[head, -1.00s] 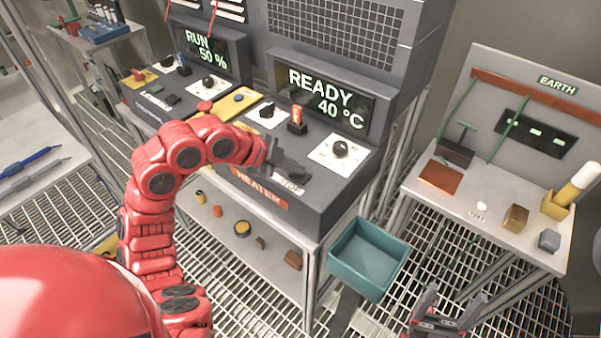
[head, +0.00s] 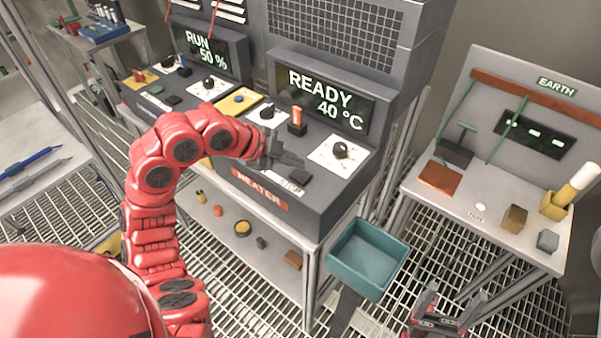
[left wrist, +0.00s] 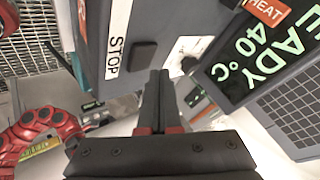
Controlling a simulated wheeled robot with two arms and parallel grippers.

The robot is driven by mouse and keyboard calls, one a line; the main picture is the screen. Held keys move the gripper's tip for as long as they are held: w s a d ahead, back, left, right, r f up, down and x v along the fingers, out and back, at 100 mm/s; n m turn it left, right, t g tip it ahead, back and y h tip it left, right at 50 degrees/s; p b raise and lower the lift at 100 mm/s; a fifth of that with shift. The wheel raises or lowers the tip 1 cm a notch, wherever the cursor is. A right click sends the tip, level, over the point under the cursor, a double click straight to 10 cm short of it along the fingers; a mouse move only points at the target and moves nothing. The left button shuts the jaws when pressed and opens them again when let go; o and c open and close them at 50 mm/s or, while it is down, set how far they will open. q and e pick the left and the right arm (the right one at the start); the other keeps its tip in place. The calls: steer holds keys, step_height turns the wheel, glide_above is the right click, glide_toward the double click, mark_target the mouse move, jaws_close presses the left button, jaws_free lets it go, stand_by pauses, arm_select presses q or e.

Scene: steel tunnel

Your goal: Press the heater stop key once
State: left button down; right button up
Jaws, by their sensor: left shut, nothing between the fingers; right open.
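The heater stop key is a dark, flat key (head: 300,178) on the front of the heater panel, beside the white STOP label (head: 290,187). In the left wrist view, the stop key (left wrist: 144,53) shows next to the word STOP. My left gripper (head: 290,162) is shut and empty, just behind the key in the head view. In the left wrist view its fingertips (left wrist: 159,76) are near the key, with a gap in the picture; whether they touch is unclear. The heater display (head: 323,98) reads READY 40 °C. My right gripper (head: 447,300) is open and empty at the bottom.
An orange-tipped switch (head: 297,120) and a black knob (head: 340,150) stand on the heater panel. A yellow plate (head: 238,101) and another console (head: 195,85) are to the left. A teal bin (head: 368,260) hangs at the right front. The EARTH bench (head: 490,205) is further right.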

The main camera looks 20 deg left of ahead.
mark_target(295, 176)
arm_select(q)
steer(key=shift+r+p, duration=0.75)
steer(key=shift+r, duration=1.5)
